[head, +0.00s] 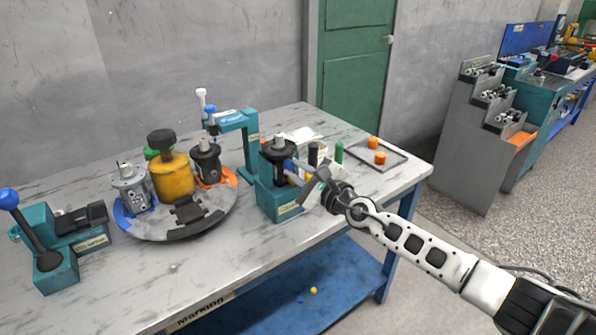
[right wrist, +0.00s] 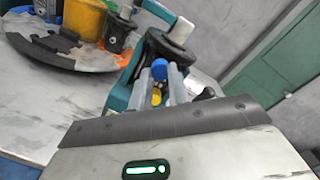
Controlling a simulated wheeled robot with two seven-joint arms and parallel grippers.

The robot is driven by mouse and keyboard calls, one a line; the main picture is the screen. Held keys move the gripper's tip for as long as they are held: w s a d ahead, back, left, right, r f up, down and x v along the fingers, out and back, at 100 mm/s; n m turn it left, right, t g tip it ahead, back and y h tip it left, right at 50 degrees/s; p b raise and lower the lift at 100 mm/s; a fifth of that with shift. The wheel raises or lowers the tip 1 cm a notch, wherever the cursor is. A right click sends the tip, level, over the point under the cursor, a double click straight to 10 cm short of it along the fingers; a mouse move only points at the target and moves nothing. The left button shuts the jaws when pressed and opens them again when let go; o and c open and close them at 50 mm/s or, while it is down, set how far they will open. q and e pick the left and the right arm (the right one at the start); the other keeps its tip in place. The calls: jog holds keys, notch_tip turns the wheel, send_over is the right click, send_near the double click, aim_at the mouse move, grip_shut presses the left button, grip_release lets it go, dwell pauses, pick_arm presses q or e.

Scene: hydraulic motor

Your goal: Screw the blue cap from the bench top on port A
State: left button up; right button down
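A black hydraulic motor (head: 281,150) sits upright in a teal holder (head: 268,197) near the middle of the bench. My right gripper (head: 292,168) reaches in from the right, its fingertips at the motor's side. In the right wrist view, the blue cap (right wrist: 160,70) is between the fingertips of the right gripper (right wrist: 161,77), against or very near the motor body (right wrist: 170,48). The fingers appear closed on the cap. A yellow part (right wrist: 156,98) shows lower between the fingers. I cannot see threads or a port label. My left gripper is not in view.
A round turntable (head: 187,230) with several motors and a yellow pot (head: 172,178) stands to the left. A teal lever press (head: 62,240) is at far left. A teal stand (head: 250,140) rises behind the holder. A tray (head: 384,165) with orange caps (head: 380,158) is right.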

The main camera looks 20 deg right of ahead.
dwell(0.3)
jog(key=m, duration=0.5)
jog(key=shift+w+r+m, duration=0.1)
jog(key=shift+m, duration=0.3)
jog(key=m, duration=0.3)
jog(key=shift+a+r+p, duration=0.1)
jog(key=shift+p, duration=0.3)
jog(key=shift+m, duration=0.9)
jog(key=c, duration=1.5)
grip_release()
jog(key=shift+f, duration=0.25)
